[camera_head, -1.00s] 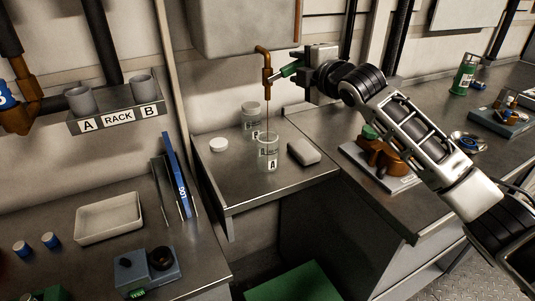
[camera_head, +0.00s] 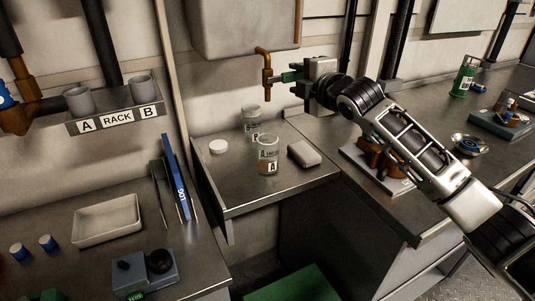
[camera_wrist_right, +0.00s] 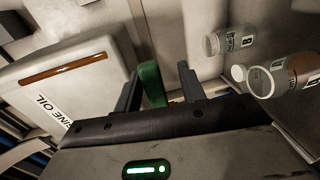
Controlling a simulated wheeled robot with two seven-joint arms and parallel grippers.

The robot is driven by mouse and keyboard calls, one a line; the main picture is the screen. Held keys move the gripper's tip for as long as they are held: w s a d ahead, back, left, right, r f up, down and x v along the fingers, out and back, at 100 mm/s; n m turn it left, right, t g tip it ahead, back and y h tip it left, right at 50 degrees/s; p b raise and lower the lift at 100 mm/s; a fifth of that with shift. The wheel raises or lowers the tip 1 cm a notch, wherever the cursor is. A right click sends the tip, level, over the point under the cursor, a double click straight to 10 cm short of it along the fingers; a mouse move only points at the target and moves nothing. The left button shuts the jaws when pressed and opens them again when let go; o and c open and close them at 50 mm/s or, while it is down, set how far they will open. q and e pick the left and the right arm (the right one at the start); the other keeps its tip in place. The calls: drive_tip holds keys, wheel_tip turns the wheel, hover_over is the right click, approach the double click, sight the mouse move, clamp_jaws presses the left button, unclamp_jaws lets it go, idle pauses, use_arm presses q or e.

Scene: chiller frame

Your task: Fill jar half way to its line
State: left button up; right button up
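Jar A (camera_head: 268,158), clear glass with an A label, stands upright and uncapped below the brown tap (camera_head: 266,75). Brown oil is in its lower part; it also shows in the right wrist view (camera_wrist_right: 299,74). Its fill line cannot be made out. No stream falls from the tap. The tap's green handle (camera_head: 291,76) points right. My right gripper (camera_head: 298,76) is at this handle. In the right wrist view the green handle (camera_wrist_right: 152,85) lies between its parted fingers, with a gap on the right side. My left gripper is not in view.
Jar B (camera_head: 251,122) stands behind jar A, with a white lid (camera_head: 218,146) to its left and a grey block (camera_head: 304,154) to the right. A rack (camera_head: 118,117) hangs at left. A tray (camera_head: 107,219) and blue log (camera_head: 177,178) are on the left bench.

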drive_tip(key=shift+r, duration=0.1)
drive_tip(key=shift+r+p, duration=1)
drive_tip(key=shift+r, duration=1.2)
idle(5.7)
